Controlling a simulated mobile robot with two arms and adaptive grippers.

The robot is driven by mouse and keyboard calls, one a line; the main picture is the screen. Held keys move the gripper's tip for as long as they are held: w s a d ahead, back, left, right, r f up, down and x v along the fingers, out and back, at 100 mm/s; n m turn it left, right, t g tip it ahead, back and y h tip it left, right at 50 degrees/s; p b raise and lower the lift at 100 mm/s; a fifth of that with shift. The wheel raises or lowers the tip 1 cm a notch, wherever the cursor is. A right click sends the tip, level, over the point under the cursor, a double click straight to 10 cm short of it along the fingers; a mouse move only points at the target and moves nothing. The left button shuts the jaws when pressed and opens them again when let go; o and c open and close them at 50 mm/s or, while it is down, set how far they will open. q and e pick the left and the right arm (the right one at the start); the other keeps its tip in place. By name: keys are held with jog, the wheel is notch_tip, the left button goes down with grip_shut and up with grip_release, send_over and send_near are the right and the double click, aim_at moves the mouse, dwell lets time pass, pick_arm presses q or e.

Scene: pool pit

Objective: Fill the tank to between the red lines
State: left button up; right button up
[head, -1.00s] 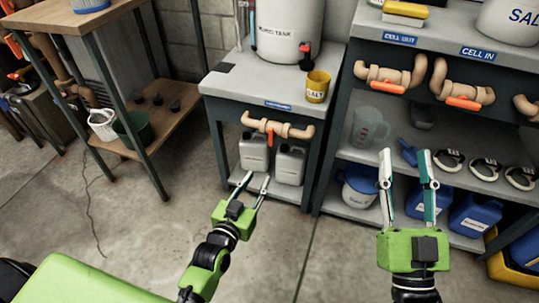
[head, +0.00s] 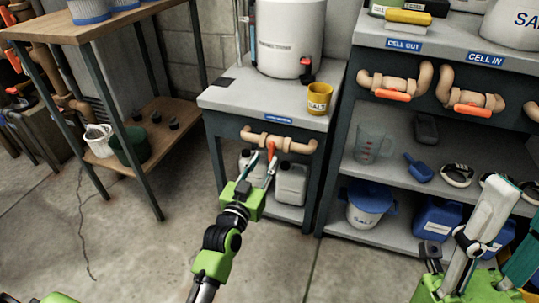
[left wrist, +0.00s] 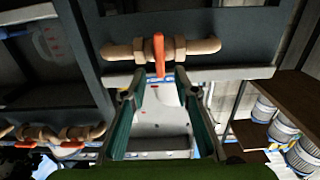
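The white tank (head: 290,38) stands on a grey stand (head: 240,99); a narrow upright tube (head: 251,22) runs along its left side. I cannot make out the red lines. A tan pipe valve (head: 292,146) with an orange handle (head: 271,150) is on the stand's front. The handle points down, and it also shows in the left wrist view (left wrist: 159,54). My left gripper (head: 264,159) is open just in front of the valve, with the handle seen between its fingertips; contact is not clear. My right gripper (head: 515,207) is open and empty at the lower right, partly cut off.
A yellow salt cup (head: 319,97) stands on the stand's right edge. White jugs (head: 291,183) sit below, behind my left gripper. Right, a shelf unit (head: 388,173) holds a clear jug (head: 374,144) and blue scoop (head: 417,168). A wooden table (head: 60,26) stands left.

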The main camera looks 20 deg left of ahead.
aim_at(270, 150)
pick_arm(q)
jog(key=shift+w+b, duration=0.75)
jog(key=shift+w, duration=2)
grip_shut()
